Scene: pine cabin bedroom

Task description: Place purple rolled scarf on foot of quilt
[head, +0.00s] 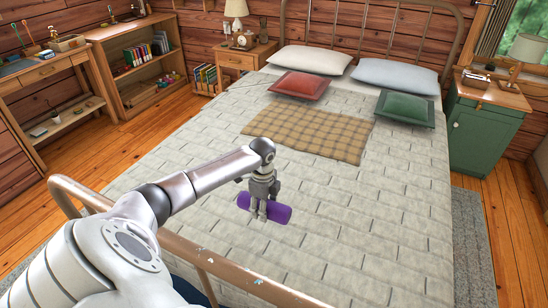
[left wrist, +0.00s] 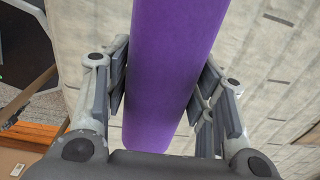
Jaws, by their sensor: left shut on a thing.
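The purple rolled scarf (head: 279,213) is at the foot end of the pale quilt (head: 345,240) in the head view. My left gripper (head: 262,212) points down and is shut around the middle of the roll. In the left wrist view the scarf (left wrist: 172,70) runs between both finger pads of my left gripper (left wrist: 166,95), with quilt behind it. Whether the scarf touches the quilt or hangs just above it, I cannot tell. My right gripper is not in view.
A metal footboard rail (head: 190,250) runs along the near edge of the bed. A plaid blanket (head: 309,133), a red pillow (head: 299,86) and a green pillow (head: 404,108) lie farther up. The quilt around the scarf is clear.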

